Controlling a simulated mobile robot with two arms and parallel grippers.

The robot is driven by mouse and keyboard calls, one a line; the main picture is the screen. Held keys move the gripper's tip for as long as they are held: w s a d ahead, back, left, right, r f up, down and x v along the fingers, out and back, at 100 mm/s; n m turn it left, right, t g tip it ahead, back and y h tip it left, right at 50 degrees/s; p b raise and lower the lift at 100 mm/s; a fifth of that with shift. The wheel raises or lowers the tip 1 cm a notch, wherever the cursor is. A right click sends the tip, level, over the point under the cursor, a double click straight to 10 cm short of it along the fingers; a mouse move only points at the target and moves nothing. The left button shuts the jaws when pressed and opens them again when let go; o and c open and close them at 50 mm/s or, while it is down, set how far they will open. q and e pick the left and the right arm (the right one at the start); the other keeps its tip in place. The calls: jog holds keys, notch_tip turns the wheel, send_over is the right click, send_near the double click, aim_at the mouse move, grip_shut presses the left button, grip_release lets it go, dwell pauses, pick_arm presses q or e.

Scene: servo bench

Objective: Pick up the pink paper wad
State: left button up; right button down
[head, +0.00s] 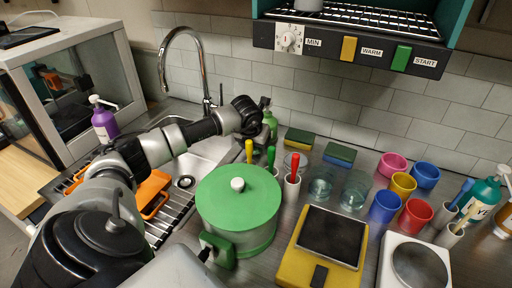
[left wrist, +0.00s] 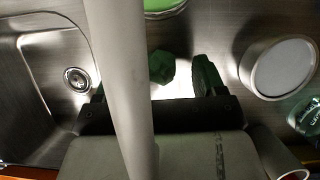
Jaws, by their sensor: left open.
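I cannot make out a pink paper wad in either view. A bright patch shows between the fingers, and I see nothing held there. A grey pole crosses that view in front of the gripper and hides part of it. My right gripper is in neither view.
The sink drain (left wrist: 77,80) is left of the gripper. The tall faucet (head: 178,38) stands close to my left arm. A green pot (head: 238,205), sponges (head: 299,138), glasses (head: 355,188) and colored cups (head: 385,207) crowd the counter to the right.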

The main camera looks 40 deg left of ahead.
pick_arm(q)
jog(key=shift+w+f, duration=0.1)
jog(key=shift+f, duration=0.15)
jog(key=c, duration=0.9)
jog(key=shift+c, duration=0.8)
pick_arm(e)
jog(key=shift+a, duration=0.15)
pick_arm(q)
jog(key=shift+r, duration=0.1)
